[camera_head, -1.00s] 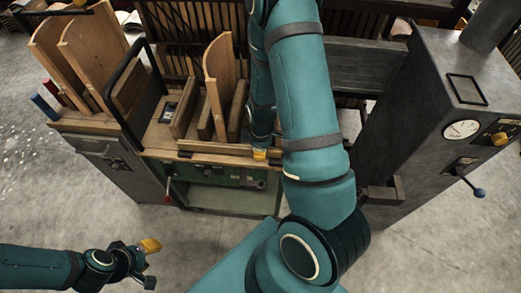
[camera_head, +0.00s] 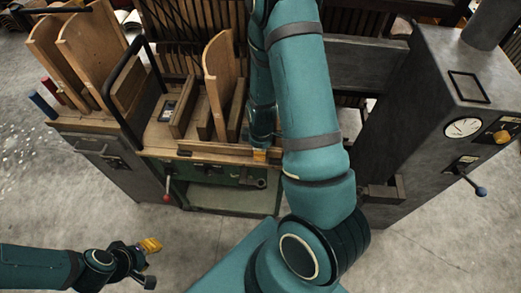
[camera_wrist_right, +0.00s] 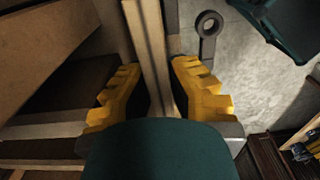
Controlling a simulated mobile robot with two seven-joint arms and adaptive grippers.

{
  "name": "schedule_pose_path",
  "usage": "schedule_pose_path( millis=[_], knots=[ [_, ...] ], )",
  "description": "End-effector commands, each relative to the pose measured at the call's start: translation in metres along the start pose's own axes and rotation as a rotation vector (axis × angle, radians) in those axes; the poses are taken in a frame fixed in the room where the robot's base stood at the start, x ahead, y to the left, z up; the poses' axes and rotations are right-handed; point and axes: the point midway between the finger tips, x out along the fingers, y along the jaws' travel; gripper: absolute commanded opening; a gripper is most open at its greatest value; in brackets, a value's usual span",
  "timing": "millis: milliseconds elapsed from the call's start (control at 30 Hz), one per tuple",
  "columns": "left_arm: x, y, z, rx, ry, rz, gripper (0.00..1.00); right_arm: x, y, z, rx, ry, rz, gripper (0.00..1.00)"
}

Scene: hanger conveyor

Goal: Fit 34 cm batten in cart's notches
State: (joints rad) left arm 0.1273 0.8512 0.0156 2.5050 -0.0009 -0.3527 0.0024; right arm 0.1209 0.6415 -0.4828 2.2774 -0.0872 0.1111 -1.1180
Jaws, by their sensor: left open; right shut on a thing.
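The batten (camera_head: 215,149), a long pale wooden strip, lies level along the front top edge of the cart (camera_head: 222,173), which has a green front. My right gripper (camera_head: 260,155) is at the batten's right part, mostly hidden by my arm. In the right wrist view the batten (camera_wrist_right: 152,55) runs between the yellow fingers of my right gripper (camera_wrist_right: 160,95), which is shut on it. I cannot tell whether the batten sits in the notches. My left gripper (camera_head: 150,264) is open and empty, low at the left, away from the cart.
Upright wooden boards (camera_head: 219,75) stand on the cart behind the batten. A black bar handle (camera_head: 130,95) rises at its left. A grey machine cabinet (camera_head: 425,130) with a gauge and a blue-knobbed lever stands at the right. The floor in front is clear.

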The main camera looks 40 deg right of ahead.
Motion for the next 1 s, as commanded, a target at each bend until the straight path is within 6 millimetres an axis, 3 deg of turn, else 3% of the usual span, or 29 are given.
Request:
schedule_pose_path(
  millis=[1000],
  knots=[
    [0.008, -0.003, 0.001, 0.0, 0.0, 0.0, 0.41, 0.01, 0.0, 0.0, 0.001, 0.0, 0.0, 0.0]
  ],
)
